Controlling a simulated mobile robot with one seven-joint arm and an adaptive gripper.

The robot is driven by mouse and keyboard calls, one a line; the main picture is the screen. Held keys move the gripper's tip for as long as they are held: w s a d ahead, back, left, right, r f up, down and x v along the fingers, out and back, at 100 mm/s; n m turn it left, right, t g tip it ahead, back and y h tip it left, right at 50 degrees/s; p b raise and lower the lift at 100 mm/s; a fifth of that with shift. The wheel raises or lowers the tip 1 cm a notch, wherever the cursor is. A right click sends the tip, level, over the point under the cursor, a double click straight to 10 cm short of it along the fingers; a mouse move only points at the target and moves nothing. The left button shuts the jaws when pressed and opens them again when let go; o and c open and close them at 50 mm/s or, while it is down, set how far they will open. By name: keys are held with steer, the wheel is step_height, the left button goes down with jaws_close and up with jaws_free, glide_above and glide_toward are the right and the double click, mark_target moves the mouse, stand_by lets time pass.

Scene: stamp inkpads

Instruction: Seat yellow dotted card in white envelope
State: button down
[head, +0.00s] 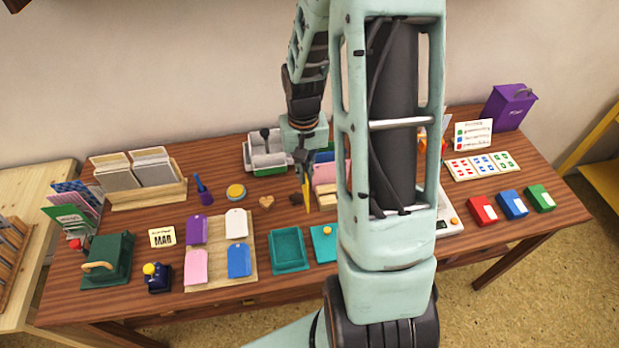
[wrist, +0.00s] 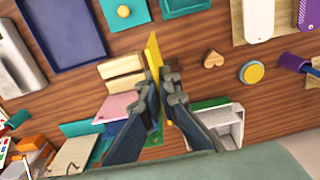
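A thin yellow card (wrist: 153,52) stands edge-on between the fingertips of my gripper (wrist: 160,85) in the wrist view. In the head view the card (head: 306,193) hangs below my gripper (head: 303,168), above the table. Its dots cannot be made out. My gripper appears shut on it. I cannot pick out the white envelope for certain. A pink flat piece (wrist: 117,106) and a pale flat piece (wrist: 75,153) lie beyond the fingers in the wrist view. My arm hides part of that area in the head view.
Stacked pale wooden blocks (head: 326,196) lie beside the card's position. A wooden heart (head: 266,202), a round yellow-topped pad (head: 235,192) and a grey-white bin (head: 266,158) are close by. A teal tray (head: 289,265) stands in front. Bare table shows around the heart.

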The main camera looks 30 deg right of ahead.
step_height(320, 180, down, 6)
steer(key=w+d, duration=0.1)
steer(key=d, duration=0.1)
steer(key=shift+w+d+f, duration=0.15)
steer(key=shift+w+f, duration=0.1)
steer(key=shift+w, duration=0.1)
steer(key=shift+f, duration=0.1)
steer(key=shift+f, duration=0.15)
steer(key=c, duration=2.2)
jaws_free()
steer(key=shift+o, duration=0.2)
